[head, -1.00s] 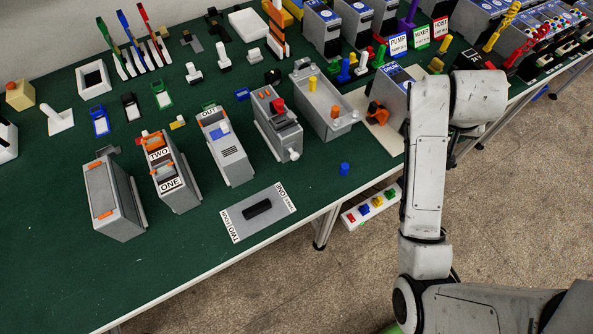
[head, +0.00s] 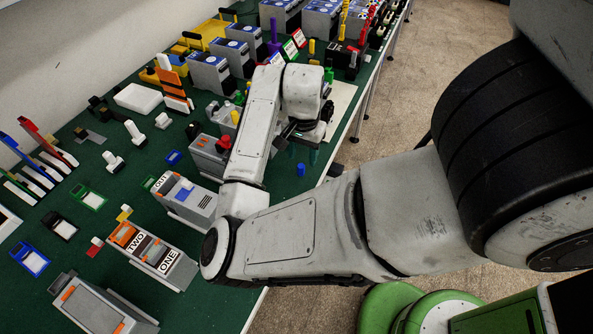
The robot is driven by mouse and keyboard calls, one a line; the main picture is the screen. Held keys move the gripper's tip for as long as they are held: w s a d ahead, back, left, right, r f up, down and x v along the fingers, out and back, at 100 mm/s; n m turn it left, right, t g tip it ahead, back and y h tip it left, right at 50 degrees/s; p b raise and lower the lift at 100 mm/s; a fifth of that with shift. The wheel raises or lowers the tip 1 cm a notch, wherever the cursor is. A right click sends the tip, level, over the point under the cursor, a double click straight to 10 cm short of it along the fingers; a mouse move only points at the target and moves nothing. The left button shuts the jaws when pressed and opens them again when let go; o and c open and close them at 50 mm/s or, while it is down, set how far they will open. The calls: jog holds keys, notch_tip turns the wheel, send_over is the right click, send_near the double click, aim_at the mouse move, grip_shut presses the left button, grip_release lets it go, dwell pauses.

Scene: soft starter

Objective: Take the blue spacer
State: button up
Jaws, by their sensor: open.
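The small blue cylinder, which looks like the blue spacer (head: 301,169), stands on the green table top close to its front edge. My gripper (head: 298,152) is over the table just above and behind the spacer in the head view, with its dark fingers pointing down. The fingers are apart and nothing shows between them. The gap between fingertips and spacer is too small to judge.
My forearm covers part of the table front. A grey unit marked OUT (head: 190,200), a grey unit marked TWO and ONE (head: 150,255) and a grey unit with a red knob (head: 212,150) stand to the left. A white box (head: 136,98) lies further back.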

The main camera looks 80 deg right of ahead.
aim_at(301, 166)
jog(key=shift+w+d+f+p, duration=0.15)
jog(key=shift+f+p, duration=0.2)
jog(key=shift+f, duration=1.4)
jog(key=shift+w+d+f+p, duration=0.15)
jog(key=shift+f+p, duration=0.15)
jog(key=shift+f, duration=1.4)
grip_shut()
